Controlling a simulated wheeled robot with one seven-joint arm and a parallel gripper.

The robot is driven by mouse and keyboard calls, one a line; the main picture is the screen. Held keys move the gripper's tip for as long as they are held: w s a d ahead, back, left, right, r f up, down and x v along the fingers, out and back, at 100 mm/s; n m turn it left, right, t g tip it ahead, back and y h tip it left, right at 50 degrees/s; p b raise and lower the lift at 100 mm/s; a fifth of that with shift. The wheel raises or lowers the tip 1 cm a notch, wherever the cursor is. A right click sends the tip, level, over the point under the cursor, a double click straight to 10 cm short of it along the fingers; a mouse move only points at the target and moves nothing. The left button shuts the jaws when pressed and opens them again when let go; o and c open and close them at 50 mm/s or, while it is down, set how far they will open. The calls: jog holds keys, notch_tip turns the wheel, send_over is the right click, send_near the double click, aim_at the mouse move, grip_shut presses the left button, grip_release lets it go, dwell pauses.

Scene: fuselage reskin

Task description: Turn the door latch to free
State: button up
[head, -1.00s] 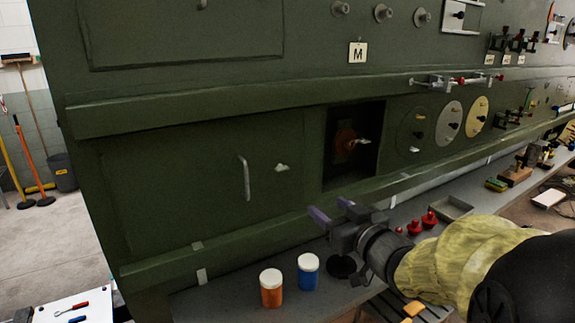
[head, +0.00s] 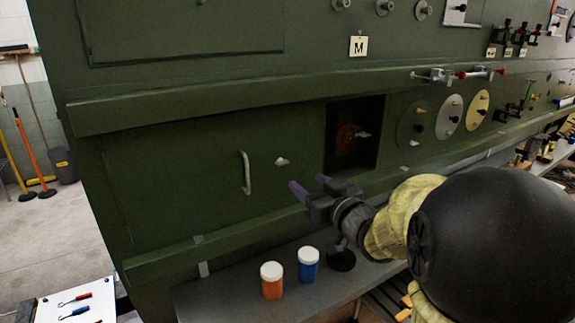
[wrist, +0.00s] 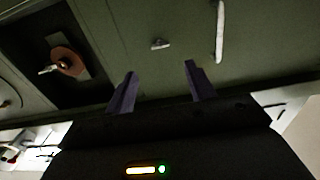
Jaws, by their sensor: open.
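The door latch is a small pale turn-handle (head: 282,161) on the green panel door (head: 180,185), just right of the door's upright metal pull handle (head: 246,172). In the wrist view the latch (wrist: 160,44) lies ahead of the fingers, a little above the gap between them, with the pull handle (wrist: 219,32) to its right. My gripper (head: 311,188) is open and empty, with purple fingers. In the head view it is below and right of the latch. It appears apart from the latch and the panel.
A square recess (head: 372,165) with a red-brown disc and a lever (head: 348,137) is right of the latch. Orange (head: 271,281) and blue (head: 308,265) white-capped jars stand on the grey shelf (head: 225,297) below. A panel rail (head: 220,252) runs under the door.

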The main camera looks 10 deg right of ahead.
aim_at(284, 164)
jog(key=p+x, duration=0.2)
jog(key=x, duration=0.8)
jog(key=shift+w+a, duration=0.1)
jog(key=shift+w, duration=0.15)
jog(key=c, duration=1)
jog(key=shift+f, duration=0.1)
